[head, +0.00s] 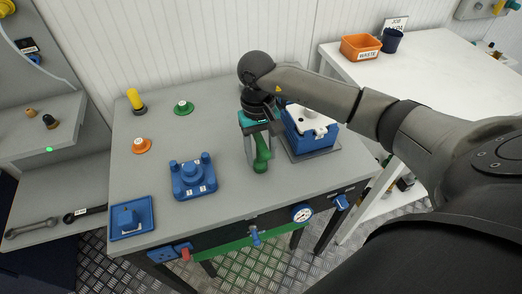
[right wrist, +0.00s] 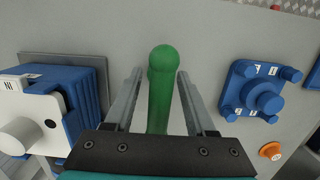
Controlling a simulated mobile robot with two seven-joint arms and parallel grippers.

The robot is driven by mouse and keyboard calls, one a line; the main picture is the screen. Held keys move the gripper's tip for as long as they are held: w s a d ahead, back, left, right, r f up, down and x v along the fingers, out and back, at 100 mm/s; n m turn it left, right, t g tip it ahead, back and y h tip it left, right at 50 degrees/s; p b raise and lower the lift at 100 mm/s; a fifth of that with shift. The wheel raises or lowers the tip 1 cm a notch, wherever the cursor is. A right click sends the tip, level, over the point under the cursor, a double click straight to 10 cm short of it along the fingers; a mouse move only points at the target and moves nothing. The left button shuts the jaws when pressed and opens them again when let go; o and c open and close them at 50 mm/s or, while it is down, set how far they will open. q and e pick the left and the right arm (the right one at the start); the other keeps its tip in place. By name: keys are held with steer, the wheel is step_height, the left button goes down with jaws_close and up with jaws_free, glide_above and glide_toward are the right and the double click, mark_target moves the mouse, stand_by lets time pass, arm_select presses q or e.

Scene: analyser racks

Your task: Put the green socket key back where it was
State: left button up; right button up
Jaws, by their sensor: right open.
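The green socket key (head: 262,152) is on the grey workbench, left of the blue and white unit, below my right gripper (head: 259,142). In the right wrist view the key (right wrist: 162,88) runs between the two spread fingers of my right gripper (right wrist: 160,84), with a gap on each side. Its rounded end shows; its other end is hidden by the gripper body. I cannot tell whether it touches the bench. A green labelled disc (head: 183,107) and an orange labelled disc (head: 141,146) sit on the bench to the left. My left gripper is not in view.
The blue and white unit (head: 310,125) stands close right of the gripper. A blue fixture with posts (head: 194,180), a blue tray (head: 146,222) and a yellow-handled piece (head: 136,100) are to the left. A gauge (head: 302,213) is on the front edge. The bench's back middle is clear.

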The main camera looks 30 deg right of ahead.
steer(key=r, duration=0.4)
steer(key=w+r, duration=0.1)
steer(key=r, duration=0.3)
steer(key=r+p, duration=0.1)
steer(key=r, duration=0.3)
steer(key=shift+w+d, duration=0.15)
steer(key=shift+w, duration=0.1)
stand_by(0.8)
